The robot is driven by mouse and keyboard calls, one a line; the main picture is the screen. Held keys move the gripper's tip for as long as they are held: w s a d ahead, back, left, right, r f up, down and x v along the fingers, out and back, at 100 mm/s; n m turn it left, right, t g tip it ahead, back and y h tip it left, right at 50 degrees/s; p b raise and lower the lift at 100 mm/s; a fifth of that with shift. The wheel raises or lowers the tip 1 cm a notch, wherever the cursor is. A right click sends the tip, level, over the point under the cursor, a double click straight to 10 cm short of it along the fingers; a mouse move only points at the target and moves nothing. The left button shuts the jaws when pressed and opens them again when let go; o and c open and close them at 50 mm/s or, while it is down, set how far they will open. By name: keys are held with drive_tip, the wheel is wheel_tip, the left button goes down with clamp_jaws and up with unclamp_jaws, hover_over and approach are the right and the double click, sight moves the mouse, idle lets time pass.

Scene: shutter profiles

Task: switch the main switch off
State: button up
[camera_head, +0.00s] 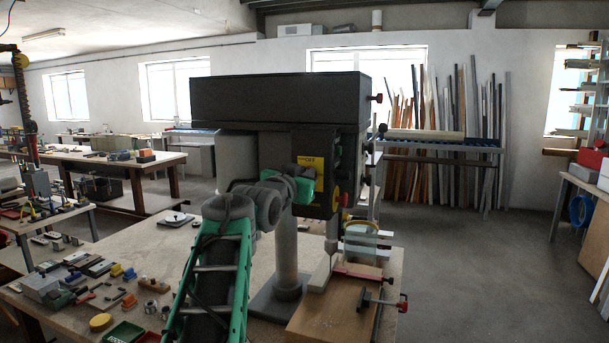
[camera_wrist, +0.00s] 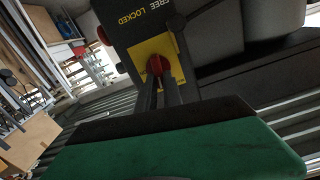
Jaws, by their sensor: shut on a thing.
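The drill press has a dark head (camera_head: 278,101) with a yellow switch plate (camera_head: 310,163) on its side. In the wrist view, the yellow plate (camera_wrist: 150,48) carries a red switch knob (camera_wrist: 156,64), and "FREE" and "LOCKED" are lettered beside it. My gripper (camera_wrist: 162,82) has its two dark fingers shut on the red knob. In the head view, my green-and-grey gripper (camera_head: 304,180) is against the lower part of the yellow plate and hides the knob. The exact turn of the knob is hard to read.
The drill column (camera_head: 286,250) stands on the workbench (camera_head: 240,265). A wooden block (camera_head: 330,312) with red-handled clamps (camera_head: 358,275) lies below the drill bit. Several small tools and parts cover the bench's left side. Open floor (camera_head: 465,255) lies to the right.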

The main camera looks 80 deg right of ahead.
clamp_jaws()
drive_tip(key=shift+f, duration=0.1)
drive_tip(key=shift+w+n+b, duration=0.1)
drive_tip(key=shift+n+b, duration=0.9)
drive_tip(key=shift+b, duration=0.2)
drive_tip(key=o, duration=0.6)
unclamp_jaws()
